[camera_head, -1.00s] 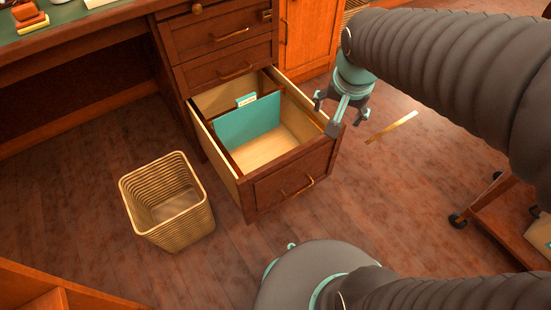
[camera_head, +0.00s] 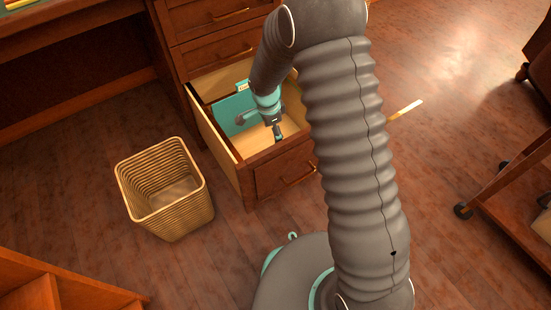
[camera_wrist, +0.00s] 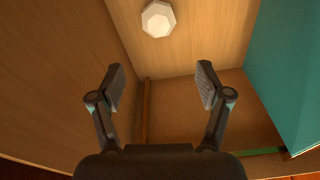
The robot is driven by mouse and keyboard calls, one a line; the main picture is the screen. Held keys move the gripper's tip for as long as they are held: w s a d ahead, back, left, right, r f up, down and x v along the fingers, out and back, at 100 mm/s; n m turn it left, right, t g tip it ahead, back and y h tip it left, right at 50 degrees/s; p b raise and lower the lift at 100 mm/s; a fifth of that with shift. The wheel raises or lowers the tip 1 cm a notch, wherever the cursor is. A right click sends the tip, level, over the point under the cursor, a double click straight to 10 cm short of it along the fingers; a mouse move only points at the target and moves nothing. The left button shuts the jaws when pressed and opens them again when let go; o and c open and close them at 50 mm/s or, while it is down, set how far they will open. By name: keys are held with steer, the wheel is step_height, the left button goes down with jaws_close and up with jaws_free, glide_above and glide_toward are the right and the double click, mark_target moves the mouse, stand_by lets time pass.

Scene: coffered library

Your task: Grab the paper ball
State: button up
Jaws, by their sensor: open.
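The paper ball (camera_wrist: 158,18) is a small white, faceted lump on the pale wooden floor of the open drawer, at the top middle of the wrist view. I cannot see it in the head view. My gripper (camera_head: 259,129) is inside or just over the open drawer (camera_head: 222,146), beside the teal divider (camera_head: 234,112). In the wrist view my gripper (camera_wrist: 160,76) has its two fingers spread with nothing between them. The ball lies beyond the fingertips, roughly centred between them and apart from them.
The teal divider (camera_wrist: 293,75) stands on the right of the wrist view, and a wooden drawer wall (camera_wrist: 60,70) on the left. A woven basket (camera_head: 166,190) stands on the floor left of the drawer. A wheeled wooden cart (camera_head: 505,195) is at the right.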

steer(key=f, duration=0.5)
steer(key=f+b, duration=0.1)
steer(key=f, duration=0.4)
steer(key=shift+w+d+f, duration=0.1)
steer(key=shift+w+f, duration=0.1)
steer(key=shift+f, duration=0.15)
steer(key=shift+d+f, duration=0.15)
steer(key=shift+f, duration=1.15)
steer(key=shift+d+f, duration=0.1)
steer(key=shift+f, duration=1.2)
steer(key=c, duration=0.8)
